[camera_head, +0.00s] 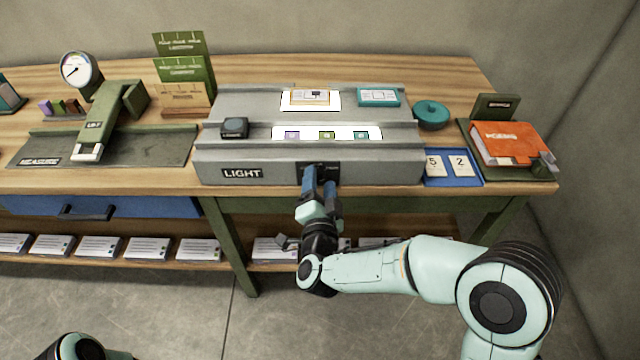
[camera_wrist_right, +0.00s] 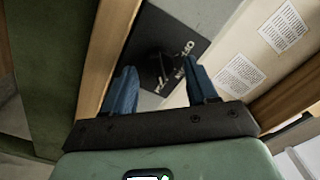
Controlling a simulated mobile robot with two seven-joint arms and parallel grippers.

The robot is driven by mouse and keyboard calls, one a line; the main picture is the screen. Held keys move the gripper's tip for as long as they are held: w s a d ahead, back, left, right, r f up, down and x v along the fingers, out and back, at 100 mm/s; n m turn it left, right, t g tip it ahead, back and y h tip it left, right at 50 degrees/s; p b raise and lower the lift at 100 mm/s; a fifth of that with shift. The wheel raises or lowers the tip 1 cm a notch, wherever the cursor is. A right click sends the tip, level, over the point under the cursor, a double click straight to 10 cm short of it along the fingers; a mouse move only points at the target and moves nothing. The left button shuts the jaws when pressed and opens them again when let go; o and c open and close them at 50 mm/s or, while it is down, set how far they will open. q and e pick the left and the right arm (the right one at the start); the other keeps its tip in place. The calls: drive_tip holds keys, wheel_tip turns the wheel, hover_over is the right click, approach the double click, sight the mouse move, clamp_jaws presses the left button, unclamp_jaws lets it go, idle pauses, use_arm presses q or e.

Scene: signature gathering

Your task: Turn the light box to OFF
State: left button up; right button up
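The grey light box (camera_head: 260,155) stands on the wooden bench with a LIGHT label (camera_head: 242,174) on its front. Its upper and lower panels (camera_head: 285,132) glow white. A dark switch plate (camera_head: 326,167) is on the front face, and it also shows in the right wrist view with white lettering and a dark knob (camera_wrist_right: 160,65). My right gripper (camera_head: 320,182) is in front of this plate. In the wrist view its blue fingers (camera_wrist_right: 162,92) are apart, with the knob ahead between them. Contact and the knob's setting cannot be told. My left gripper is out of view.
A blue tray (camera_head: 468,181) with number cards, a teal lidded pot (camera_head: 431,114) and an orange book (camera_head: 510,142) stand right of the box. A green tool (camera_head: 104,118) and dial gauge (camera_head: 78,69) stand left. Below are a blue drawer (camera_head: 140,207) and a shelf of cards.

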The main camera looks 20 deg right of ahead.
drive_tip(key=c, duration=0.8)
drive_tip(key=shift+a+r+n+p, duration=0.1)
drive_tip(key=shift+n+p, duration=0.7)
drive_tip(key=shift+n, duration=0.7)
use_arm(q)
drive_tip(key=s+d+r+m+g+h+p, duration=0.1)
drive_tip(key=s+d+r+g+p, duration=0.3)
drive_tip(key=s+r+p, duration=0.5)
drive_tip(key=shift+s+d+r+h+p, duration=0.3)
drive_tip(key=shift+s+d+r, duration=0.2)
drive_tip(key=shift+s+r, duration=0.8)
use_arm(e)
drive_tip(key=shift+w+a+n, duration=0.1)
drive_tip(key=shift+a+n, duration=0.1)
drive_tip(key=shift+n, duration=4.05)
drive_tip(key=shift+a+n, duration=0.15)
drive_tip(key=shift+n, duration=4.1)
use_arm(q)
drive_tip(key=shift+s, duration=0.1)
use_arm(e)
drive_tip(key=shift+f, duration=0.2)
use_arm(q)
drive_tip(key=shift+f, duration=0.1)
